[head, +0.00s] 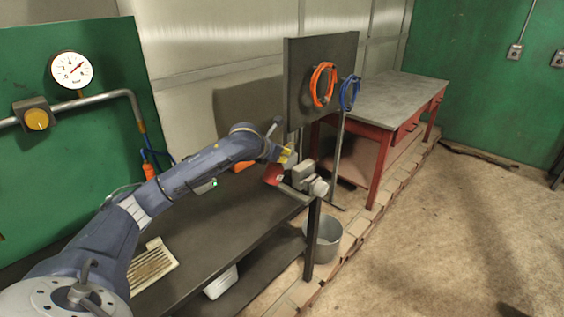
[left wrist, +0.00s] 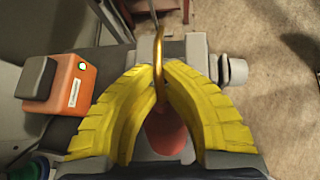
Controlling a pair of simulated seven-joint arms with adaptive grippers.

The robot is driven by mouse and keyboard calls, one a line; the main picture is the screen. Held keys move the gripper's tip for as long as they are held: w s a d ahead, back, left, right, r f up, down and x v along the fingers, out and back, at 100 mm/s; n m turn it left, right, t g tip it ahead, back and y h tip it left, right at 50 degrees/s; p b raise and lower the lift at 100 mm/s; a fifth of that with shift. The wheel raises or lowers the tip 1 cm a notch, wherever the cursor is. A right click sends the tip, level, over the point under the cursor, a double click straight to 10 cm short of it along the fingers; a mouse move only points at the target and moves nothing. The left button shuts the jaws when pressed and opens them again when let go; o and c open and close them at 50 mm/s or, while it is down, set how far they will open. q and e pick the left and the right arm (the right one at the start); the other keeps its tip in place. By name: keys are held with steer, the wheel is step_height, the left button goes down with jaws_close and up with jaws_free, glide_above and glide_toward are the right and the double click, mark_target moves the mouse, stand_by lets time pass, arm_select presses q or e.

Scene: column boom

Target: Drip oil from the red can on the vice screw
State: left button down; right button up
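The red can (head: 273,175) hangs under my left gripper (head: 287,158), beside the vice, and looks tilted. In the left wrist view the yellow fingers (left wrist: 165,75) close around the red can (left wrist: 168,138), and its thin brass spout (left wrist: 158,45) reaches past them over the vice. The grey vice (head: 302,177) stands at the bench's far right end; its body also shows in the left wrist view (left wrist: 195,50). Its round screw end (head: 319,187) sticks out to the right and shows in the left wrist view (left wrist: 237,70). I see no oil drop. My right gripper is not in view.
An orange box with a grey top (left wrist: 72,84) stands on the dark bench (head: 215,232), left of the vice. A dark panel with orange (head: 323,85) and blue (head: 349,93) hoses rises behind the vice. A grey bucket (head: 323,240) stands on the floor below.

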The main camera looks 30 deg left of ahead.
arm_select(q)
steer(key=r+t, duration=0.2)
steer(key=w+r+t, duration=0.1)
steer(key=r+t, duration=0.1)
steer(key=r, duration=0.1)
steer(key=r+t, duration=0.2)
steer(key=shift+w+d+r+n+h, duration=0.2)
steer(key=shift+r+n+h, duration=0.1)
steer(key=shift+r+n, duration=0.1)
steer(key=shift+a+r+t, duration=0.1)
steer(key=shift+r+t, duration=0.2)
